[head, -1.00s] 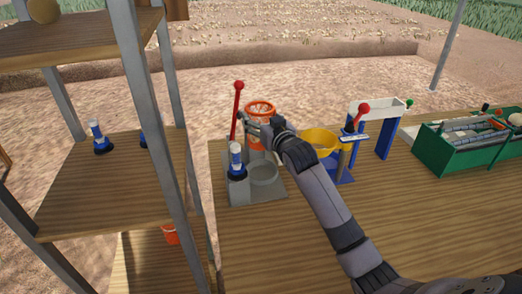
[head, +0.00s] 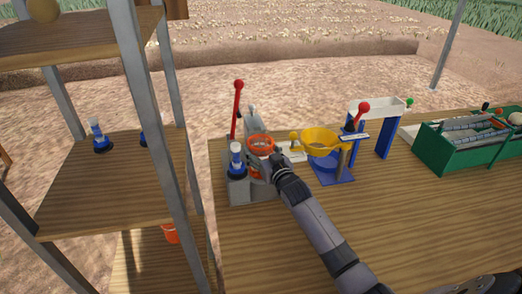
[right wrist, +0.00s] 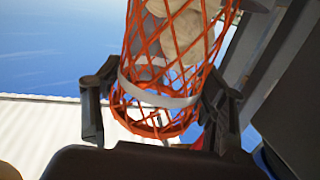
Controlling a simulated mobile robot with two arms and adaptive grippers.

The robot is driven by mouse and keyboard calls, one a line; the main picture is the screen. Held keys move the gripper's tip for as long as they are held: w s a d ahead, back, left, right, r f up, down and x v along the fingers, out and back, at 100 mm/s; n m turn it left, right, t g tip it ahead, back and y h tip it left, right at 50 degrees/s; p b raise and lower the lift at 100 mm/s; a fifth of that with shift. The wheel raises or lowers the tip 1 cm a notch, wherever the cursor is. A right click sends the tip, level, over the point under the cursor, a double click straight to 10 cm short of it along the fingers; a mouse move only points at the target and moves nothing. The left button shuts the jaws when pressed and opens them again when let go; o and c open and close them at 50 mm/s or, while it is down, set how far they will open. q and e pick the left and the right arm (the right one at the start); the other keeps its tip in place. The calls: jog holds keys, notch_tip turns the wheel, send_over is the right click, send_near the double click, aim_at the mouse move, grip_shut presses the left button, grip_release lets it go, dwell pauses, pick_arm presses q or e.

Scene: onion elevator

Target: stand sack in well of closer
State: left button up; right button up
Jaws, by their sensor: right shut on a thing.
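The sack is an orange mesh tube (head: 260,144) with an open round top, seen upright in the head view. In the right wrist view its orange netting (right wrist: 165,60) has a pale band around it and pale contents inside. My right gripper (right wrist: 158,92) is shut on the sack, one finger on each side. In the head view the gripper (head: 262,165) is low at the sack's side. The closer is a grey stand (head: 238,190) with a red-knobbed lever. The sack is over its round well; gripper and sack hide whether its bottom touches. My left gripper is out of view.
A blue-and-white bottle (head: 237,160) stands on the closer's left. A green crate (head: 455,150) is far right. A wooden shelf rack (head: 100,195) stands left. The table's front (head: 400,210) is clear.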

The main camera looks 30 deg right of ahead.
jog(key=o, duration=0.9)
jog(key=shift+c, duration=0.2)
jog(key=shift+r, duration=0.1)
jog(key=s, duration=1.2)
jog(key=shift+a+r, duration=0.3)
jog(key=shift+a, duration=0.05)
